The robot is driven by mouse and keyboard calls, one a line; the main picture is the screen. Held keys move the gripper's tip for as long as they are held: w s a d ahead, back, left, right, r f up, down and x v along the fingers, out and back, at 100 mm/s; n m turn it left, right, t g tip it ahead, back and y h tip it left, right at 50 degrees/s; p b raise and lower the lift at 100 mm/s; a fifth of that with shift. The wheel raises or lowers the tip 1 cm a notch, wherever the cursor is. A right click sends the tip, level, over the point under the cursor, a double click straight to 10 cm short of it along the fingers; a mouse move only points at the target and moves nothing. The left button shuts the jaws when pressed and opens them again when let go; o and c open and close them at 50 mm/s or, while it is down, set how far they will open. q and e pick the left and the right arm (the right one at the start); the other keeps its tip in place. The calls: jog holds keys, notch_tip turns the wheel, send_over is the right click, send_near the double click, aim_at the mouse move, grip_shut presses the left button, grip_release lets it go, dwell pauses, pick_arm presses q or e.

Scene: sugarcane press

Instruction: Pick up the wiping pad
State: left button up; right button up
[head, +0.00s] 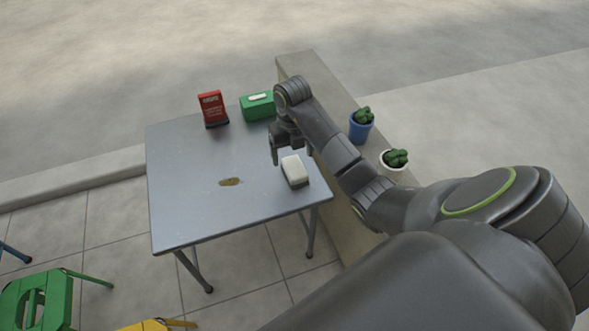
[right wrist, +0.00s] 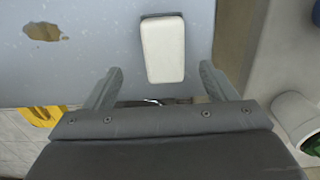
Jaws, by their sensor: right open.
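The wiping pad (head: 294,170) is a white block with a dark grey base, lying on the grey metal table (head: 190,205) near its right edge. It also shows in the right wrist view (right wrist: 163,48), upper middle, beyond the fingertips. My right gripper (head: 290,154) is open and empty, above the table just behind the pad in the head view. In the right wrist view its two fingers (right wrist: 160,80) are spread wider than the pad, and neither touches it. My left gripper is in neither view.
A brown stain (head: 230,182) marks the table. A red box (head: 213,108) and a green box (head: 257,106) stand at the back. A low wall (head: 325,85) runs along the right, with a blue pot (head: 361,128) and a white pot (head: 393,166). A green stool (head: 38,300) stands front left.

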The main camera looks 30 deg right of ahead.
aim_at(294, 166)
jog(key=shift+f, duration=0.8)
jog(key=f, duration=0.1)
jog(key=f+b, duration=0.1)
jog(key=f, duration=0.2)
jog(key=shift+d+f, duration=0.2)
jog(key=shift+d, duration=0.05)
jog(key=shift+f+b, duration=0.3)
jog(key=shift+f, duration=0.05)
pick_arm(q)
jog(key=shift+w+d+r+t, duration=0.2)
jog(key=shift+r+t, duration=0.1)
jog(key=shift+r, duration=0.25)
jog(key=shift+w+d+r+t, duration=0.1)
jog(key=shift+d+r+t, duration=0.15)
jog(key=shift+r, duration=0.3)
